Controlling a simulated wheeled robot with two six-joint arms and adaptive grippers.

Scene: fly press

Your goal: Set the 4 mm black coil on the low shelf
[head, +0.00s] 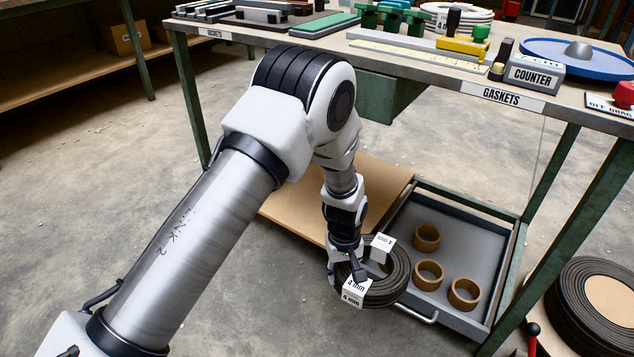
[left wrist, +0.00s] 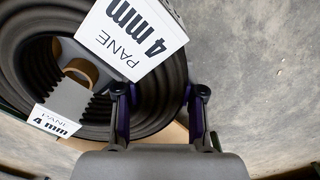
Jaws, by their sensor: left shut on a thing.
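The black coil (head: 392,287) with white 4 mm labels hangs in my left gripper (head: 346,268). The left wrist view shows the gripper's two fingers (left wrist: 160,108) on either side of the coil's ring (left wrist: 160,85). The low shelf (head: 290,208) is a brown board under the bench. The coil is in front of the shelf's right part and overlaps the grey tray's near left edge in the head view; I cannot tell its height above them. My right gripper is not in view.
The grey tray (head: 468,240) beside the board holds several brown rings (head: 427,238). Another large black coil (head: 572,290) lies at the lower right. The bench top (head: 400,65) overhangs the shelf, with green legs (head: 560,170). The visible brown board is bare.

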